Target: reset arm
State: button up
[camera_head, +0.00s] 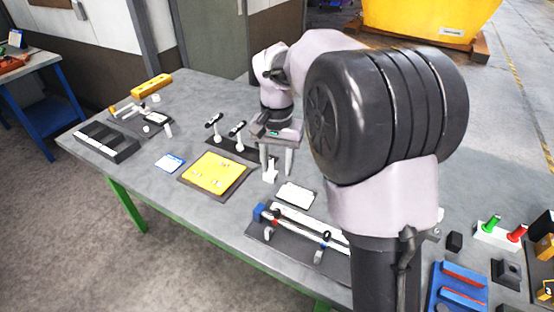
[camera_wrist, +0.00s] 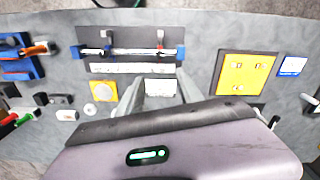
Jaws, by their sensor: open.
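My gripper (camera_head: 276,174) is open and points down over the middle of the grey table (camera_head: 215,95). A small white piece (camera_head: 270,171) shows between or just behind its fingers; I cannot tell whether they touch it. In the wrist view my gripper (camera_wrist: 158,92) has its two fingers spread. A white card (camera_wrist: 160,88) shows in the gap between them, apparently lying on the table below. Nothing is visibly held. My arm covers part of the table's right side in the head view.
A yellow plate (camera_head: 216,173) lies left of my gripper, a blue-and-white card (camera_head: 170,162) beyond it. A fixture with a rod (camera_head: 310,232) is in front. A black tray (camera_head: 106,140) stands far left; a blue tray (camera_head: 458,290) and red and green handles (camera_head: 497,231) stand right.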

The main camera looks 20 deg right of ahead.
dwell(0.3)
jog(key=s+a+f+t+b, duration=0.1)
jog(key=s+t+b, duration=0.1)
jog(key=s, duration=0.6)
jog(key=s+a+f+n+t+y+b, duration=0.1)
jog(key=s+b, duration=0.3)
jog(key=s, duration=0.4)
jog(key=s+a+f+t+y+b, duration=0.1)
jog(key=s+a+t+b, duration=0.1)
jog(key=s, duration=0.7)
jog(key=shift+a+f+n+t+b, duration=0.2)
jog(key=shift+a+n+t+b, duration=0.25)
jog(key=shift+b, duration=0.65)
jog(key=shift+s, duration=0.1)
